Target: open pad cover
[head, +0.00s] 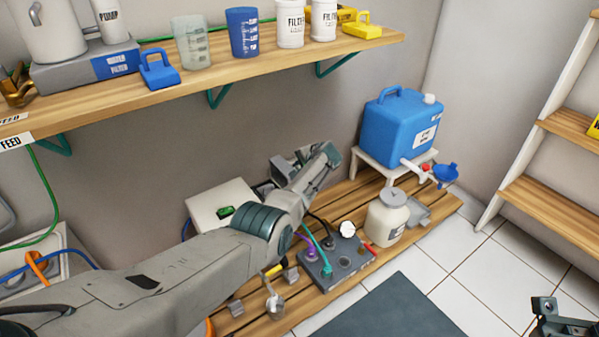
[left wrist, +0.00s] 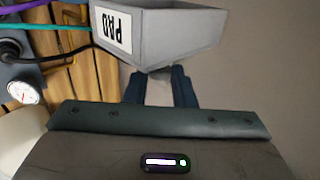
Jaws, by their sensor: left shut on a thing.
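The grey pad cover (left wrist: 180,38) shows at the top of the left wrist view, with a white label reading PAD. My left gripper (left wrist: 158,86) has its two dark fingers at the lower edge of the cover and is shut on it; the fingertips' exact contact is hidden. In the head view the left gripper (head: 325,160) is above the wooden slatted bench near the wall, with part of the grey cover (head: 290,163) behind it. My right gripper (head: 562,318) is only partly in view at the bottom right corner, away from the bench.
A grey block with cables and a gauge (head: 338,262) sits on the bench (head: 345,205). A white jar (head: 387,220) and a blue tank (head: 400,122) stand right of my left gripper. A white box (head: 222,203) is left. A loaded shelf (head: 215,75) hangs above.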

